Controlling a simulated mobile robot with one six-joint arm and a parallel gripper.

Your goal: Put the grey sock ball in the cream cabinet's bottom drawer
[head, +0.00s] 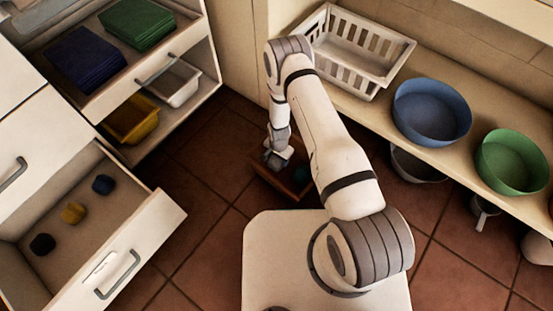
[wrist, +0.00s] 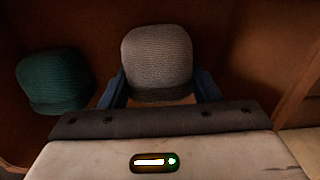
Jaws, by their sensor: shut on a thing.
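The grey sock ball (wrist: 157,58) sits between the two blue fingers of my gripper (wrist: 160,88) in the wrist view; the gripper is shut on it. In the head view my gripper (head: 274,160) reaches down into a brown wooden box (head: 268,176) on the floor, and the grey ball is hidden there. A dark green sock ball (wrist: 53,80) lies to its left in the wrist view. The cream cabinet's low drawer (head: 130,240) stands pulled out at the lower left of the head view, with a blue, a yellow and a black sock ball inside.
Above left, another open drawer (head: 140,75) holds folded blue and green cloths, over a yellow bin (head: 132,120) and a white bin (head: 175,85). A bench at right bears a white basket (head: 365,50), a blue basin (head: 432,110) and a green basin (head: 512,160). Tiled floor between is clear.

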